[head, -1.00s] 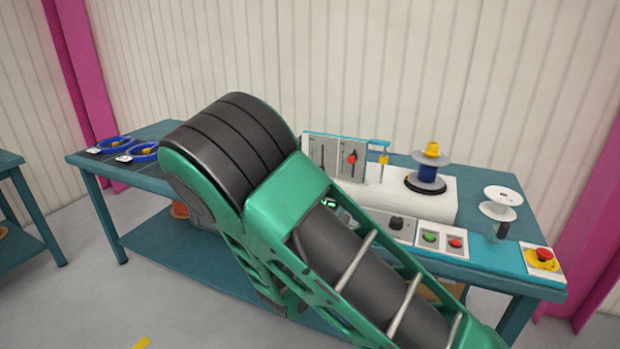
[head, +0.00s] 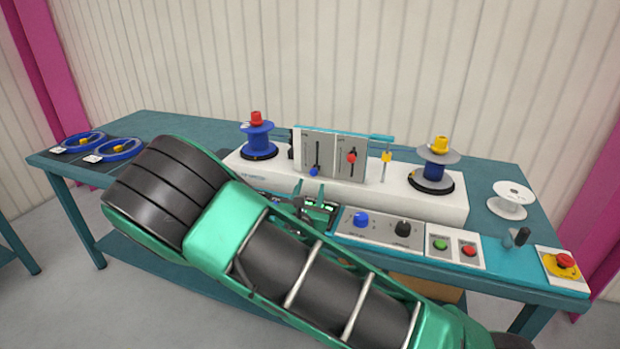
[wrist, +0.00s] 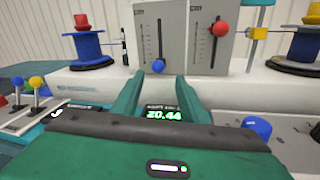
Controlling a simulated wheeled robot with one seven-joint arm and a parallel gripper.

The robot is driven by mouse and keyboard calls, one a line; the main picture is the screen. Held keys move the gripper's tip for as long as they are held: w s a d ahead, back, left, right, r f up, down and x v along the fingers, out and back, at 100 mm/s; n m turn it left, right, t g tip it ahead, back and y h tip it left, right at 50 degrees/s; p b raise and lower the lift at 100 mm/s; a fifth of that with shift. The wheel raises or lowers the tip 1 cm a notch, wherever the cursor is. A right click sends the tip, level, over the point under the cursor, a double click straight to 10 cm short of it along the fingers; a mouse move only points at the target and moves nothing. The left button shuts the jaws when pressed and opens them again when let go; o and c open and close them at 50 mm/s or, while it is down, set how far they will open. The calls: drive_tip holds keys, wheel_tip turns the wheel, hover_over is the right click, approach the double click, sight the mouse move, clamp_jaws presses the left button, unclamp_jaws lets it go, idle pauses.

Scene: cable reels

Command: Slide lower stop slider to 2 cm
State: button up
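Two grey slider panels stand upright on the white machine. The left panel (wrist: 150,27) has a vertical slot with a blue knob (wrist: 158,66) near its lower end; the knob also shows in the head view (head: 314,171). The right panel (wrist: 203,55) has a red knob (wrist: 220,28), set higher; it also shows in the head view (head: 351,158). I cannot read which is the lower stop. My gripper (wrist: 159,80) is open and empty, its two green fingers pointing at the panels with the blue knob between their tips in the picture. In the head view it is just in front of the machine (head: 309,189).
A lit display (wrist: 165,115) reads about 20.44. A blue reel (head: 257,139) and a yellow-topped reel (head: 434,168) flank the panels. A blue dial (head: 361,219), a black dial (head: 403,228), green and red buttons and an emergency stop (head: 564,262) line the front.

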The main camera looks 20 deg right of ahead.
sight(313, 174)
drive_tip(key=x, duration=0.7)
drive_tip(key=shift+w+a, duration=0.1)
drive_tip(key=shift+a, duration=0.05)
clamp_jaws()
